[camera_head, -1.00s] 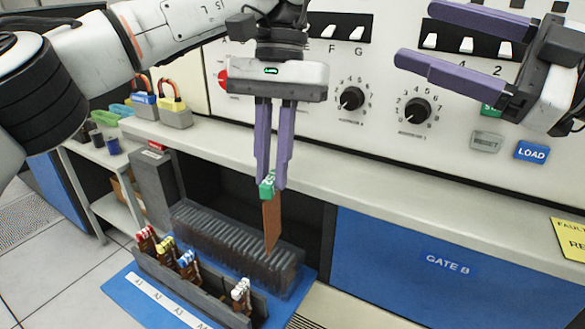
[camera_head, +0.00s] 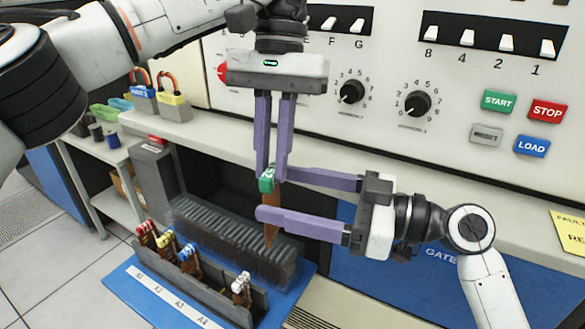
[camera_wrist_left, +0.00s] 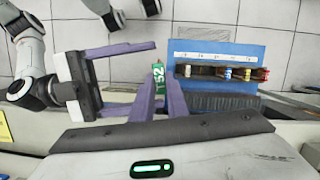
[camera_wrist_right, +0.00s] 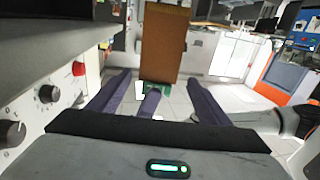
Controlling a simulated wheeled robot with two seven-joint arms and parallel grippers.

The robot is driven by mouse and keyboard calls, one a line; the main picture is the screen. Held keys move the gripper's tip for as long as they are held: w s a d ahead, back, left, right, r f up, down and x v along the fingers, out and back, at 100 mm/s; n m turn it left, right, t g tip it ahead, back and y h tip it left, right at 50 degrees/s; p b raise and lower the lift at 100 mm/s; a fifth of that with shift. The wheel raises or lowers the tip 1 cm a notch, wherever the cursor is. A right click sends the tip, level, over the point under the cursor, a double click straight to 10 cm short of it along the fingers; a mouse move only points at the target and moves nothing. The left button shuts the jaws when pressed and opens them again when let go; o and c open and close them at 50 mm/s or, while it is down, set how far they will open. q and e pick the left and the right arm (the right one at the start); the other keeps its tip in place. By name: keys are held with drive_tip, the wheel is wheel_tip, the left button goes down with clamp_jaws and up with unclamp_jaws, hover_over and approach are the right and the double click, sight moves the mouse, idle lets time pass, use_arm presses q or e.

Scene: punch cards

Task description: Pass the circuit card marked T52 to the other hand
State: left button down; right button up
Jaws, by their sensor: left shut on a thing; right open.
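The circuit card (camera_head: 271,221) is a brown board with a green top marked "52" in the left wrist view (camera_wrist_left: 158,78). My left gripper (camera_head: 270,181) points down, shut on the card's green top, with the board hanging below. My right gripper (camera_head: 268,195) comes in from the right, open, with its purple fingers level and spread. In the head view one finger passes behind the card and one in front. In the right wrist view the card (camera_wrist_right: 164,45) stands ahead, between the open fingers (camera_wrist_right: 165,78). I cannot tell whether they touch it.
Below is a dark slotted rack (camera_head: 225,245) and a grey holder (camera_head: 205,290) with several cards topped red, yellow, blue and white, on a blue mat (camera_head: 118,291). A light ledge (camera_head: 390,188) and a panel with switches and dials (camera_head: 385,60) stand behind.

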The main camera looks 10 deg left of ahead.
drive_tip(key=f, duration=0.2)
drive_tip(key=shift+a+f, duration=0.35)
drive_tip(key=w+a, duration=0.1)
drive_tip(key=a, duration=0.5)
drive_tip(key=shift+w+a, duration=0.25)
drive_tip(key=shift+a, duration=0.1)
drive_tip(key=c, duration=1.1)
use_arm(q)
drive_tip(key=c, duration=1.7)
unclamp_jaws()
use_arm(e)
drive_tip(key=shift+c, duration=0.2)
use_arm(q)
drive_tip(key=shift+o, duration=0.2)
